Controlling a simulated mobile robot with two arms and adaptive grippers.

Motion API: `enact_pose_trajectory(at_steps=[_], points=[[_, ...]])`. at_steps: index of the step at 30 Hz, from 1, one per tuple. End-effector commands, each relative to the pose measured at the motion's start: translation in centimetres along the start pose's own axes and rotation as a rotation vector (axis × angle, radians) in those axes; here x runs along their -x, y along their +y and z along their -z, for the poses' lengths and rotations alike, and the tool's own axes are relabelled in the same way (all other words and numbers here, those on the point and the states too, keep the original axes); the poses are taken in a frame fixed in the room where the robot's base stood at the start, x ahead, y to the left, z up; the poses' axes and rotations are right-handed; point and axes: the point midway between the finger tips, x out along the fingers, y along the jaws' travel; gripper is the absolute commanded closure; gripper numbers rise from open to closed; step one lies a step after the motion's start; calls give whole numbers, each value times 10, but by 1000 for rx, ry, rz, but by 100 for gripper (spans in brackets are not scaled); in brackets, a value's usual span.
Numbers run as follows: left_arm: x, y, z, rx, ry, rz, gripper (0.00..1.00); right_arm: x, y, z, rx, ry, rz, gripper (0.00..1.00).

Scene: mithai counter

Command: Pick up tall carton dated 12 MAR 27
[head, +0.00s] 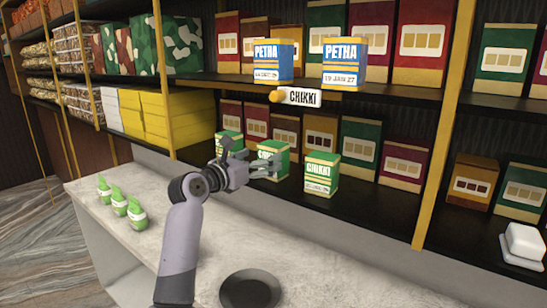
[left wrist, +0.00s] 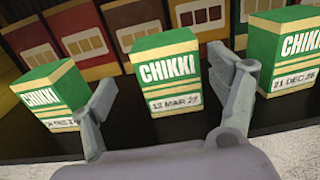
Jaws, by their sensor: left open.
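Green-and-yellow CHIKKI cartons stand in a row on the lower shelf. The middle carton (head: 274,148) is partly hidden by my gripper in the head view. In the left wrist view this middle carton (left wrist: 168,72) reads 12 MAR 27. The carton on its right (left wrist: 292,62) reads 21 DEC 26; it also shows in the head view (head: 321,174). The date on the left carton (left wrist: 50,90) is too small to read. My left gripper (head: 252,158) is open and empty in front of the middle carton, its fingers on either side in the wrist view. My right gripper is out of view.
Two PETHA cartons (head: 273,62) stand on the shelf above, over a CHIKKI sign (head: 304,97). Taller boxes (head: 360,145) line the back. Green packets (head: 119,202) and a dark plate (head: 250,289) rest on the pale counter (head: 330,260).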

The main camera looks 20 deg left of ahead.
Motion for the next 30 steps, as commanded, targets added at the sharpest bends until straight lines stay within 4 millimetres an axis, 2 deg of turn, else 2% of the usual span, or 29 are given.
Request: enact_pose_trajectory(at_steps=[4, 8, 14, 23, 30], points=[[-10, -2, -3, 0, 0, 1, 18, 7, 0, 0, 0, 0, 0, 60], [-31, -8, -6, 0, 3, 2, 18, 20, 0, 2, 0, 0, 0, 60], [-51, -8, -3, 0, 2, 0, 18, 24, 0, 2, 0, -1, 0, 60], [-54, -8, -2, -1, 0, -1, 18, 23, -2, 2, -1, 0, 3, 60], [-54, -8, -2, -1, 0, 0, 34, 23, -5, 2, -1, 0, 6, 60]])
